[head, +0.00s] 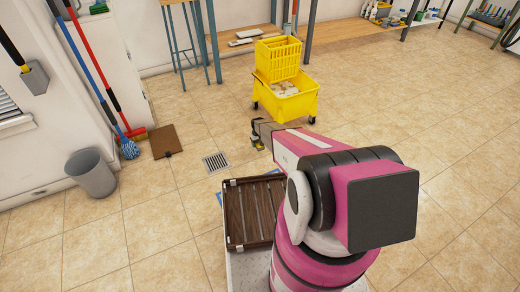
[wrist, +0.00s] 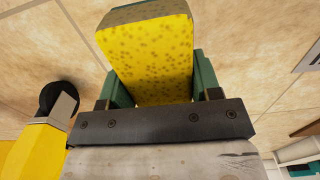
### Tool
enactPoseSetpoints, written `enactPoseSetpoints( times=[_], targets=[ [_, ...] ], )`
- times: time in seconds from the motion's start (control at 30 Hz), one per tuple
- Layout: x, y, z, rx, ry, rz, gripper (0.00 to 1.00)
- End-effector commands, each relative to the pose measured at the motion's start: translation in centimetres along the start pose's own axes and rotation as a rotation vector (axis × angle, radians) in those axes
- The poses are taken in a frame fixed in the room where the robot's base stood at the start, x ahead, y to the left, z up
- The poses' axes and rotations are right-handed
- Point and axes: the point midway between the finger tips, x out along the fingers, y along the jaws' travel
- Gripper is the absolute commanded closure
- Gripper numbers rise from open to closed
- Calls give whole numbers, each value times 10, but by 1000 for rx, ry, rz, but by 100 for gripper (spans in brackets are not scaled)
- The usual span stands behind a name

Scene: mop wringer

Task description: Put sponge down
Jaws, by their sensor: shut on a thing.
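A yellow sponge with dark speckles and a green edge (wrist: 148,55) is held between the two green fingers of my gripper (wrist: 158,85) in the wrist view. My gripper is shut on it, and floor tiles show behind the sponge. In the head view my gripper (head: 256,137) is reached out above the floor, just in front of the yellow mop bucket (head: 287,106). The sponge is only a small patch there, mostly hidden by the arm. In the wrist view the bucket's yellow side and a black caster (wrist: 58,97) lie at the left, close to the gripper.
A yellow wringer (head: 278,58) sits on the bucket. A floor drain (head: 215,162), a brown board (head: 165,140) and a grey bin (head: 91,173) are to the left. A slatted wooden tray (head: 250,212) is close to my arm. The floor at right is clear.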

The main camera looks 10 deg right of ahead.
Motion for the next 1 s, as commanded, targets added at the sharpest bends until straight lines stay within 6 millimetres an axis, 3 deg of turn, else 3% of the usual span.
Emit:
enactPoseSetpoints(
  times=[0.27,0.57,0.97,1.0],
  targets=[
    [14,14,7,0,0,0,69],
    [49,14,5,0,0,0,69],
    [53,14,6,0,0,0,69],
    [53,14,6,0,0,0,33]
  ],
)
